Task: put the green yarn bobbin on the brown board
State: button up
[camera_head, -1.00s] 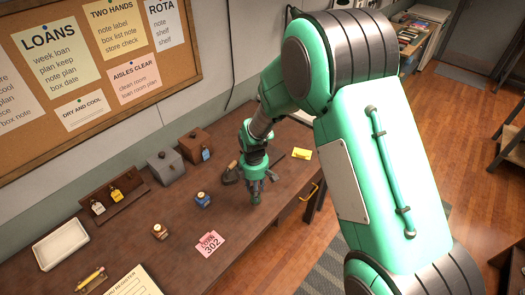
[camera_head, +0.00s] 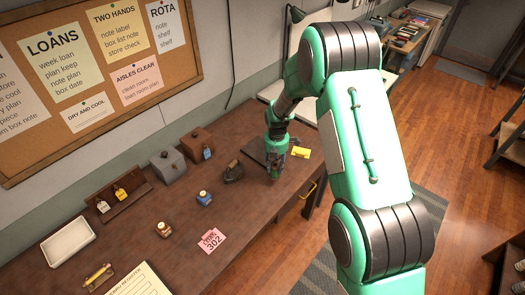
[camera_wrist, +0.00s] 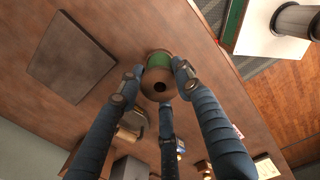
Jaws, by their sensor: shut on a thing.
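The green yarn bobbin (camera_wrist: 158,62) has green thread between tan flanges, with a dark hole in its near end. My gripper (camera_head: 275,174) is shut on it; in the wrist view my blue-grey fingers close around the bobbin. The brown board (camera_wrist: 71,62) is a flat dark square on the workbench, left of the bobbin and apart from it in the wrist view. In the head view the board (camera_head: 254,149) is partly hidden behind my gripper. I cannot tell exactly how high the bobbin is above the bench.

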dwell(0.4)
jog(key=w+a+f+p, duration=0.1)
jog(key=w+a, duration=0.1)
jog(key=w, duration=1.4)
jog(key=shift+f+p, duration=0.25)
jog(key=shift+p, duration=0.15)
jog(key=shift+s+f, duration=0.1)
jog(key=shift+f+p, duration=0.35)
jog(key=shift+f, duration=1.3)
jog(key=shift+f, duration=0.1)
jog(key=o, duration=0.7)
jog(key=shift+f, duration=0.1)
jog(key=shift+c, duration=0.2)
jog(key=o, duration=0.4)
jog(key=shift+o, duration=0.2)
